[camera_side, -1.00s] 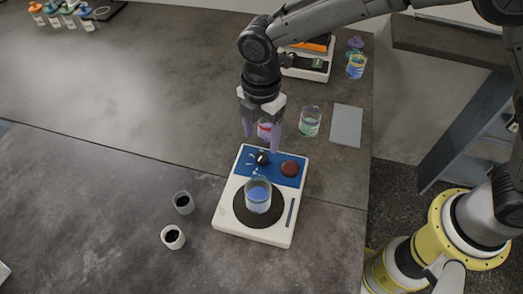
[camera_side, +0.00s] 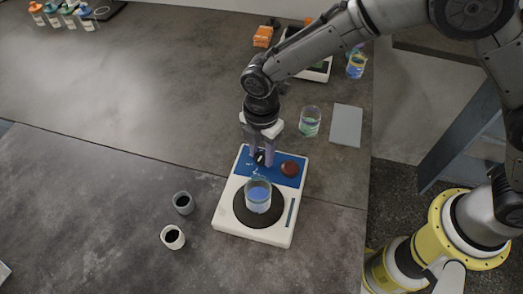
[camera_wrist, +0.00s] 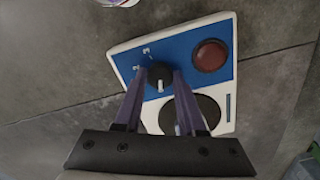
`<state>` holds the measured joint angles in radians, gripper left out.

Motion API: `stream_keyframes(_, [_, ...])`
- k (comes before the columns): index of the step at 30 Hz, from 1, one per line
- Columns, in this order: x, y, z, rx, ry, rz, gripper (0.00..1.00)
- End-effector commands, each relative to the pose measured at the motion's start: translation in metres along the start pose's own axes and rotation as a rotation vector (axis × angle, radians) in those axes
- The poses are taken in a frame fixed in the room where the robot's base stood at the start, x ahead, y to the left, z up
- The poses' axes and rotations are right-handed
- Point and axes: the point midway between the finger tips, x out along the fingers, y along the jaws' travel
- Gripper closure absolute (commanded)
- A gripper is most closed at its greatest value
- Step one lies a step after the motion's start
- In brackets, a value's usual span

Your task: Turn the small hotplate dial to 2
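The small black dial (camera_wrist: 159,72) sits on the blue panel of the white hotplate (camera_side: 222,215). In the wrist view its white pointer faces the bottom of the picture, toward the round black plate. My gripper (camera_side: 261,156) reaches down over the panel, with one purple finger on each side of the dial. In the wrist view the fingertips (camera_wrist: 159,73) are close together and appear to be against the dial's sides.
A beaker of blue liquid (camera_side: 258,196) stands on the black plate. A red round knob (camera_side: 290,168) is right of the dial. Two small cups (camera_side: 173,237) stand left of the hotplate. A beaker of green liquid (camera_side: 310,122) and a grey pad (camera_side: 346,126) are behind it.

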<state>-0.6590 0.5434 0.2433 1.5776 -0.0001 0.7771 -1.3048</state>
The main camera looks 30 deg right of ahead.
Motion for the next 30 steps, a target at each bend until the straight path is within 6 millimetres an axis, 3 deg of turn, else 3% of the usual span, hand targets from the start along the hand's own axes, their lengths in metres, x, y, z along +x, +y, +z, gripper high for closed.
stream_keyframes(1, [-0.0002, 0.0, 0.0, 0.0, 0.0, 0.0, 0.74])
stream_keyframes(6, [-0.0003, 0.0, 0.0, 0.0, 0.0, 0.0, 1.0])
stream_keyframes(20, [-0.0007, 0.0, 0.0, 0.078, 0.0, 0.0, 1.0])
stream_keyframes(30, [-0.0009, 0.0, 0.0002, 0.346, 0.0, 0.0, 1.0])
